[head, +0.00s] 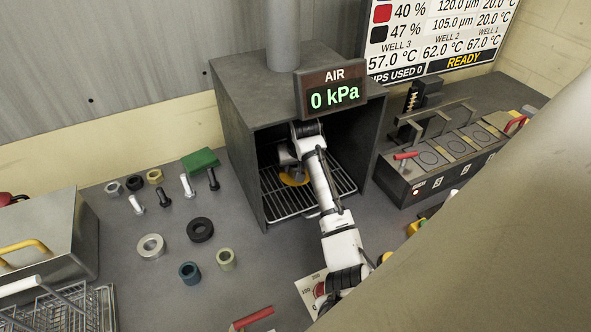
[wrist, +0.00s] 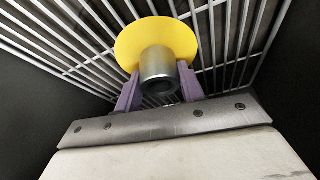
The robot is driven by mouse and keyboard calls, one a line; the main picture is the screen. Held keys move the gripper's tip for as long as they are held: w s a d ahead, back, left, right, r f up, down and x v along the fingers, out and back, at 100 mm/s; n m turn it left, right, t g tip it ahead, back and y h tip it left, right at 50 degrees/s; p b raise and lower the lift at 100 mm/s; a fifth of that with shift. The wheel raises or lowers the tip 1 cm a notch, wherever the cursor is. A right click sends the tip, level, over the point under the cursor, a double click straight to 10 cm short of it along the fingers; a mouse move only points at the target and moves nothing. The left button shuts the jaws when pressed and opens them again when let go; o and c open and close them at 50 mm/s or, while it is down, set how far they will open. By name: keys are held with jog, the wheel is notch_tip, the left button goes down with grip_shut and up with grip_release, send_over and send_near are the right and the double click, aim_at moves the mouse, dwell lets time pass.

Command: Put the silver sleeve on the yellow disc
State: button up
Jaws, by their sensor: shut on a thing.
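In the wrist view the silver sleeve (wrist: 158,66) is a short hollow cylinder held between the two purple fingers of my gripper (wrist: 158,88). My gripper is shut on it. The yellow disc (wrist: 150,36) lies on the wire rack just beyond the sleeve. The sleeve overlaps the middle of the disc in this view; I cannot tell whether they touch. In the head view the yellow disc (head: 294,177) shows partly inside the dark open box, and my arm hides the sleeve and most of my gripper.
The dark box (head: 232,97) surrounds my gripper with walls and a roof, and a wire rack (head: 285,204) forms its floor. Rings, bolts and a green block (head: 200,161) lie on the bench to the left. A block with round wells (head: 440,155) stands to the right.

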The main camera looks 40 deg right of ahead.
aim_at(296, 166)
jog(key=shift+r, duration=0.1)
jog(key=o, duration=1.2)
jog(key=shift+f, duration=0.25)
jog(key=shift+s+a+r+p, duration=0.1)
jog(key=shift+r+p, duration=0.5)
jog(key=shift+r, duration=0.05)
jog(key=shift+p+v, duration=1.1)
jog(key=shift+p, duration=0.05)
jog(key=s+a, duration=0.1)
jog(key=s, duration=0.2)
jog(key=s+a+p, duration=0.1)
jog(key=s+a, duration=0.1)
jog(key=s, duration=0.2)
jog(key=s+a, duration=0.2)
jog(key=s, duration=0.2)
jog(key=shift+f, duration=0.1)
